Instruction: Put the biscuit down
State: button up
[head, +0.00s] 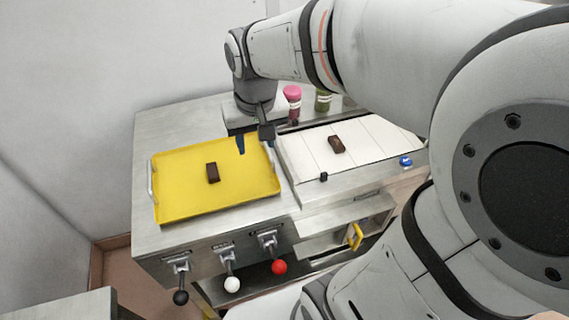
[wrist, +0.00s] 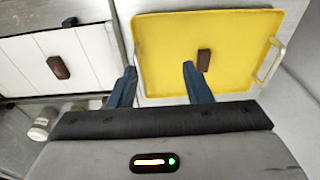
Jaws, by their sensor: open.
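A dark brown biscuit (head: 212,172) lies on the yellow tray (head: 180,206), near its middle. It also shows in the wrist view (wrist: 204,60), just beyond the tip of one finger. A second brown biscuit (head: 336,144) lies on the white slatted surface (head: 375,135) to the right; the wrist view shows it at the left (wrist: 58,67). My gripper (wrist: 155,72) is open, with its blue fingers apart and nothing between them. In the head view my gripper (head: 254,142) hangs over the tray's right back edge, clear of both biscuits.
Pink (head: 292,95) and green (head: 323,100) jars stand behind the white surface. A blue button (head: 405,161) and a small black part (head: 323,177) sit near its front edge. Black, white and red knobbed levers (head: 232,284) line the counter's front. The tray has side handles.

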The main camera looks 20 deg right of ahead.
jog(key=s+d+f+t, duration=0.1)
jog(key=s+d, duration=0.2)
jog(key=s, duration=0.5)
jog(key=shift+s+d, duration=0.2)
jog(key=shift+s, duration=0.2)
jog(key=shift+c, duration=1)
